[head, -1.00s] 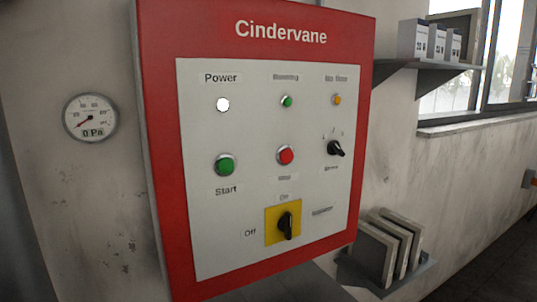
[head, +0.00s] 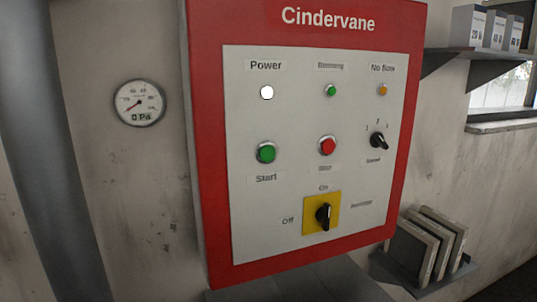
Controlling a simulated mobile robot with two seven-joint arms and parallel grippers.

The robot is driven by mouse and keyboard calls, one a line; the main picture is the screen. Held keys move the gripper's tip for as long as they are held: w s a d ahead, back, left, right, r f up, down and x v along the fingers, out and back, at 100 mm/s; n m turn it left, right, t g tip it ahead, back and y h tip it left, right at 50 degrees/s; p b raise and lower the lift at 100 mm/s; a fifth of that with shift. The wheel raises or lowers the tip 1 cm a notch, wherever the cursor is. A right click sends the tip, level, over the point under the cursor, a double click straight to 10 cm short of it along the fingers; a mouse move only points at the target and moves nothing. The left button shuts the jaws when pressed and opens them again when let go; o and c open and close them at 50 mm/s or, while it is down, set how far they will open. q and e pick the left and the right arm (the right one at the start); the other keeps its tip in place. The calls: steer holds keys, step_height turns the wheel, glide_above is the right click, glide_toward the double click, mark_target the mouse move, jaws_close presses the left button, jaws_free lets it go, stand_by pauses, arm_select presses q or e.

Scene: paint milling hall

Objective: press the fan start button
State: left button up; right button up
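The fan control panel (head: 290,215) is a light plate in a red cabinet (head: 212,200) marked "Cindervane", on the wall ahead. The green start button (head: 266,153) is at its left, above the label "Start". A red button (head: 327,146) is to its right. The white Power lamp (head: 267,92) looks lit. A small green lamp (head: 331,90) and an orange lamp (head: 382,90) are in the same row. The black rotary switch (head: 323,216) on a yellow plate points upright, toward "On". Neither of my grippers is in view.
A round gauge (head: 139,103) reading 0 Pa hangs left of the cabinet. A grey pipe (head: 45,150) runs down the left side. A shelf with boxes (head: 478,30) is at upper right. A low shelf with upright panels (head: 428,245) is at lower right.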

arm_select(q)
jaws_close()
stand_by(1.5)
